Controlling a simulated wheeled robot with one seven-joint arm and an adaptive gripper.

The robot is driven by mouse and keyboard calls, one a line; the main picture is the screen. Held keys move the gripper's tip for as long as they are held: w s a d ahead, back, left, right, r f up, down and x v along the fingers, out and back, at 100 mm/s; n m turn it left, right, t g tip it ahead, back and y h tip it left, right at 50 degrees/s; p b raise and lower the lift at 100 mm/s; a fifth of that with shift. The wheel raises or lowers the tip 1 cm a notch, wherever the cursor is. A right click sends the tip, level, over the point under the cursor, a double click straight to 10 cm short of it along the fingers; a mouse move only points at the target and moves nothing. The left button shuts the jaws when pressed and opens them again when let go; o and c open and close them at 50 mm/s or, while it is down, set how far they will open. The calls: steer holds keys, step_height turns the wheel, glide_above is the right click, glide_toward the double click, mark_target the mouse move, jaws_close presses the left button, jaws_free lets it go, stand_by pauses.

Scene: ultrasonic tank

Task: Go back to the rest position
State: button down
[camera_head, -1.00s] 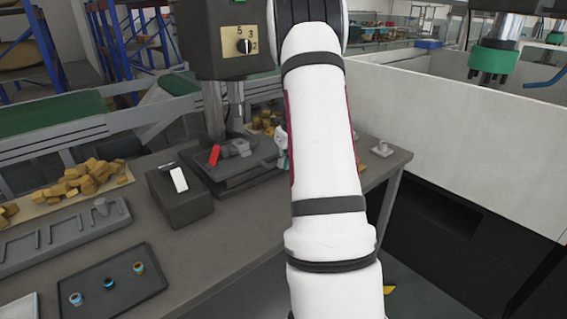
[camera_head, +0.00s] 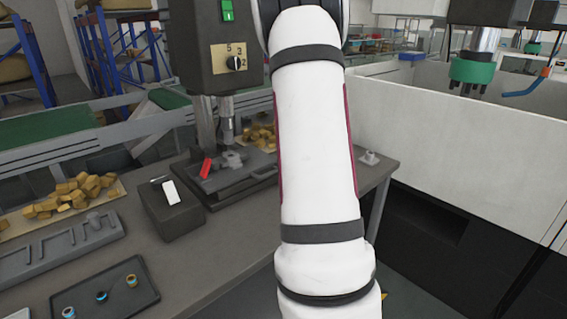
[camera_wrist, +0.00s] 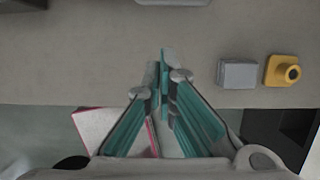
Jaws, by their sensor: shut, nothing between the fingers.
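My gripper (camera_wrist: 164,72) shows in the wrist view, its teal-lined fingers drawn together at the tips with nothing between them. It hangs over the front edge of the grey table (camera_wrist: 90,60). In the head view my white arm runs down the middle of the picture and my gripper is not visible there.
A drill press (camera_head: 212,45) stands on the grey table behind a dark box (camera_head: 172,212). A black tray (camera_head: 135,299) with small rings is at the lower left, with wooden blocks (camera_head: 75,192) behind. The wrist view shows a grey block (camera_wrist: 238,73) and a yellow part (camera_wrist: 283,71).

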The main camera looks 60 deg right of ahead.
steer(key=shift+s+r, duration=0.1)
steer(key=shift+r, duration=0.15)
steer(key=shift+a, duration=0.1)
steer(key=s+a+r+n+p, duration=0.1)
steer(key=a+r+n, duration=0.4)
steer(key=a, duration=0.5)
steer(key=s+a+r+n+y, duration=0.1)
steer(key=a+r+n, duration=0.3)
steer(key=a+n, duration=0.5)
steer(key=a+r+n+p, duration=0.1)
steer(key=a+r+n, duration=0.35)
steer(key=a, duration=0.65)
steer(key=s+a+f+n+p, duration=0.1)
steer(key=s+a+n, duration=1.4)
steer(key=n, duration=0.5)
steer(key=shift+s+f+t, duration=0.3)
steer(key=shift+s+t, duration=0.1)
steer(key=shift+s, duration=0.6)
